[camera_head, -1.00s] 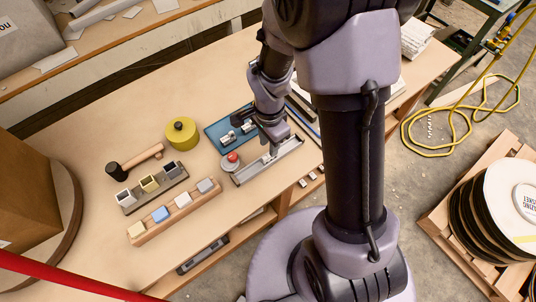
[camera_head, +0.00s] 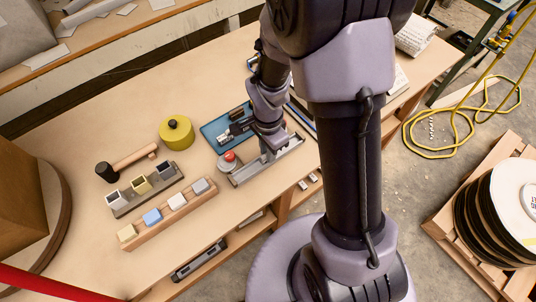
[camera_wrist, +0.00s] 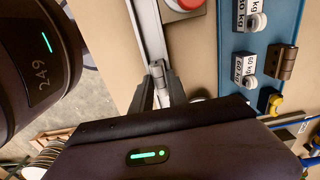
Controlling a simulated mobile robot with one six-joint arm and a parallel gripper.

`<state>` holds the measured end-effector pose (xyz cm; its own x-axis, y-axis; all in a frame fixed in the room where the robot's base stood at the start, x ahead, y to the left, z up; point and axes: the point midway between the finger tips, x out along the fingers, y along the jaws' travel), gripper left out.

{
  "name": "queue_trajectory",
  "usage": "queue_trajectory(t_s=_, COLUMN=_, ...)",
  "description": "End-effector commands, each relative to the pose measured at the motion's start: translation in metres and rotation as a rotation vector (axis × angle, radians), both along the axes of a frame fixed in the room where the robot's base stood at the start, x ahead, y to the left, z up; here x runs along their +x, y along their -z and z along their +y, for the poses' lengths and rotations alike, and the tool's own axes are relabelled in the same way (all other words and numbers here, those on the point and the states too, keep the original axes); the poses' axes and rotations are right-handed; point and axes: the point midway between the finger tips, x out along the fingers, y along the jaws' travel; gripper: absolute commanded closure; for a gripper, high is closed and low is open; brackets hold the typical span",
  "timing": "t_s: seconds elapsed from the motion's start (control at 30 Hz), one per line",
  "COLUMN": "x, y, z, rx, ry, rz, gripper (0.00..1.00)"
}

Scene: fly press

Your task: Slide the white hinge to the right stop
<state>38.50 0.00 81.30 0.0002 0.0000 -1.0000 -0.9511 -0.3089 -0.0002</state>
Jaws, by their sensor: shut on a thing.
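A long grey metal rail (camera_head: 240,178) lies on the bench, and it also shows in the wrist view (camera_wrist: 146,18). My gripper (camera_head: 266,157) reaches down to the rail, part-way along it. In the wrist view my gripper (camera_wrist: 157,84) has its fingers closed around a small pale grey piece (camera_wrist: 157,69) on the rail, which looks like the white hinge. The fingers and the dark gripper body hide much of it. In the head view the piece is hidden by my gripper. The wrist body covers the lower stretch of rail in the wrist view.
A red button (camera_head: 229,156) on a grey base stands by the rail's left end. A blue tray (camera_head: 209,130) with labelled blocks and a brown hinge (camera_wrist: 285,62) lies behind. A yellow round tin (camera_head: 177,137) and a wooden block rack (camera_head: 143,238) stand to the left.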

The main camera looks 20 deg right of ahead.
Motion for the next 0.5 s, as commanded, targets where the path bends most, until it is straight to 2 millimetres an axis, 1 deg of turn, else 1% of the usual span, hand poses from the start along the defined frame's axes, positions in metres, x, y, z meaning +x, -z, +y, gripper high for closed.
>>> queue_trajectory(t_s=0.17, x=0.001, y=0.0, z=-0.003, rx=0.0, ry=0.0, rz=0.0, gripper=1.0)
queue_trajectory(t_s=0.5, x=0.006, y=0.0, z=-0.019, rx=0.0, ry=0.0, rz=0.0, gripper=1.0)
